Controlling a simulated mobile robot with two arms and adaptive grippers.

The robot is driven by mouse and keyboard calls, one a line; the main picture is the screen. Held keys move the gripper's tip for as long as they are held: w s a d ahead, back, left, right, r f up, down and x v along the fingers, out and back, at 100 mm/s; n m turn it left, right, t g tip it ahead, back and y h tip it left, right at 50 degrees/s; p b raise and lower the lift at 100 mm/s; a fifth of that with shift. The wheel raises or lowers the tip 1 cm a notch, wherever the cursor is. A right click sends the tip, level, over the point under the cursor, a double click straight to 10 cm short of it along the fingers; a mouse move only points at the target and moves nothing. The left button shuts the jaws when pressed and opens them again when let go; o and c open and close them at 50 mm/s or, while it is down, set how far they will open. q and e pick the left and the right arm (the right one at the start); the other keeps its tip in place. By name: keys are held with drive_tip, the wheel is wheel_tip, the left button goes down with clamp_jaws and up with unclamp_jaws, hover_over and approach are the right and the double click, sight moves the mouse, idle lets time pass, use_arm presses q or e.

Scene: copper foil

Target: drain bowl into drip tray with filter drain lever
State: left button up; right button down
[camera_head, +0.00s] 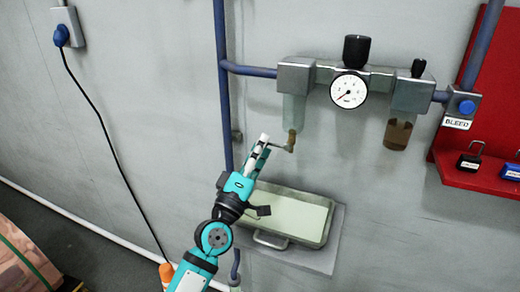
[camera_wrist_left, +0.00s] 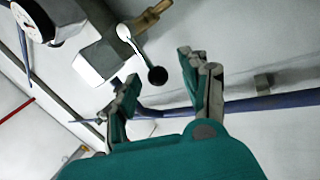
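The filter bowl (camera_head: 293,113) is a clear greenish cup under the left metal block of the wall unit. Below it is a small brass drain with the drain lever (camera_head: 280,147). In the left wrist view the lever (camera_wrist_left: 139,53) is a pale arm ending in a black knob, which appears between my left gripper's fingertips. My left gripper (camera_head: 262,149) is open beside the lever; contact cannot be told. The drip tray (camera_head: 264,239) is a shallow, pale green, handled tray on a wall shelf below the bowl. My right gripper is not in view.
A pressure gauge (camera_head: 349,90) and a second bowl with brown liquid (camera_head: 397,134) are to the right. A blue pipe (camera_head: 223,110) runs vertically left of the bowl. A red lock board (camera_head: 468,177) is at the far right. The wall between is clear.

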use_arm(q)
drive_tip(key=v, duration=1.2)
idle(0.3)
